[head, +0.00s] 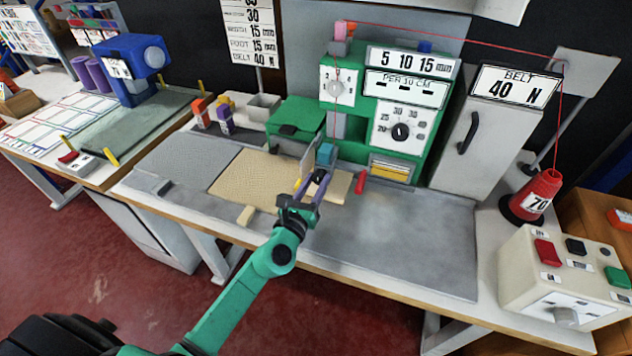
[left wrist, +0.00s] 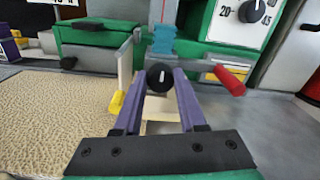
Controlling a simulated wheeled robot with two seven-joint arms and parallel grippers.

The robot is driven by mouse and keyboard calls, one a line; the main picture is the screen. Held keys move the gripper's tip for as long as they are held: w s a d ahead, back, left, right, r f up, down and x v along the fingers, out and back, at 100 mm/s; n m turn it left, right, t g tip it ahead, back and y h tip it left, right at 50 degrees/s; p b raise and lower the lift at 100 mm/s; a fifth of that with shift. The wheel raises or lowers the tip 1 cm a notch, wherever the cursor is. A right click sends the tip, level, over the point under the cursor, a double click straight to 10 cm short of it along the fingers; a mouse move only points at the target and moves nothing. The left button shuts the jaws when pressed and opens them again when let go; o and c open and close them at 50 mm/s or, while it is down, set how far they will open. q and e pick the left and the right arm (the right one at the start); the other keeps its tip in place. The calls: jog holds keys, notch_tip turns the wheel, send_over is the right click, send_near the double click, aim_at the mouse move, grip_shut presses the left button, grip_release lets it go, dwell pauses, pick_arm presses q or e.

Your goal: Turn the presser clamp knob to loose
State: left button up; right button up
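The presser clamp knob (left wrist: 159,76) is round and black with a white pointer line standing about upright. It sits below the teal presser block (left wrist: 163,38) on the green machine. My left gripper (left wrist: 160,84) has its two purple fingers on either side of the knob, with the tips level with it. The finger sides are very close to the knob, and I cannot tell whether they touch it. In the head view my left gripper (head: 312,186) is at the machine's front, below the teal block (head: 327,153), and largely covers the knob. My right gripper is not in view.
A red handle (left wrist: 228,80) sticks out just right of the fingers. A pale upright plate with a yellow foot (left wrist: 117,102) stands close on the left, by the beige rug (left wrist: 50,115). The grey bench top (head: 400,230) to the right is clear.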

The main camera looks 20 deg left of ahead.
pick_arm(q)
grip_shut()
jog(key=n+b, duration=0.3)
jog(key=n, duration=0.3)
jog(key=shift+f+b, duration=0.2)
jog(key=shift+b, duration=0.1)
jog(key=n+b, duration=0.1)
jog(key=n, duration=0.3)
jog(key=n+b, duration=0.2)
jog(key=n, duration=0.3)
jog(key=shift+y, duration=0.3)
jog(key=n, duration=0.4)
jog(key=shift+n+b, duration=0.3)
jog(key=shift+b, duration=0.1)
jog(key=n, duration=0.5)
jog(key=shift+f, duration=0.1)
